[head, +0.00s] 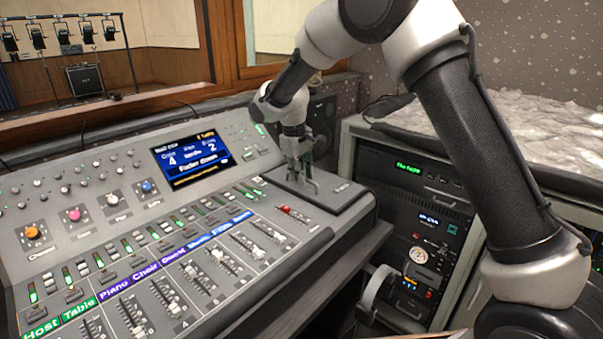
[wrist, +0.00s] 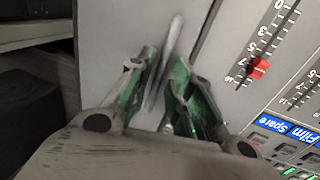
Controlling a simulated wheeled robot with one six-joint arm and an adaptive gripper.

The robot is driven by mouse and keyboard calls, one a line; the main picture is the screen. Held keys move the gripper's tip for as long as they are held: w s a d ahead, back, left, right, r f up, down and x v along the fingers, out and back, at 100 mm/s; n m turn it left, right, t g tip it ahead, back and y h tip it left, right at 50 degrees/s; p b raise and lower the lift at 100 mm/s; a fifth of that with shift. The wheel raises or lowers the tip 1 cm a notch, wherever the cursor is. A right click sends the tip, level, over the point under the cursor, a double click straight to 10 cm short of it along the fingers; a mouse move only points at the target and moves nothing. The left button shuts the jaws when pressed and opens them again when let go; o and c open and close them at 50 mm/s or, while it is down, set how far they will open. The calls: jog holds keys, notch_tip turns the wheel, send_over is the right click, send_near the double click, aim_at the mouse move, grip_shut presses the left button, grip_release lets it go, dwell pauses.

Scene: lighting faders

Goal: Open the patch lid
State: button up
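The patch lid (head: 330,198) is a dark grey panel at the right end of the mixing desk, with a small label near its right edge. It lies flat and looks closed. My gripper (head: 305,184) points down over it, with its fingertips close to its surface. In the wrist view my gripper (wrist: 164,62) has two green-padded fingers standing apart. A thin pale metal bar (wrist: 172,38), perhaps the lid's handle, runs between them. A gap shows beside the bar, and I cannot tell whether either finger touches it.
A red fader (head: 285,210) sits left of the lid; it also shows in the wrist view (wrist: 258,68). Rows of faders and a blue screen (head: 190,158) fill the desk. An equipment rack (head: 425,240) stands to the right.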

grip_shut()
jog(key=w+d, duration=1)
jog(key=w, duration=0.1)
jog(key=shift+d, duration=0.4)
jog(key=shift+o, duration=2.3)
grip_release()
notch_tip(320, 180, up, 12)
jog(key=s+a, duration=0.1)
jog(key=shift+s+a, duration=0.3)
jog(key=shift+s, duration=0.1)
jog(key=shift+f, duration=0.15)
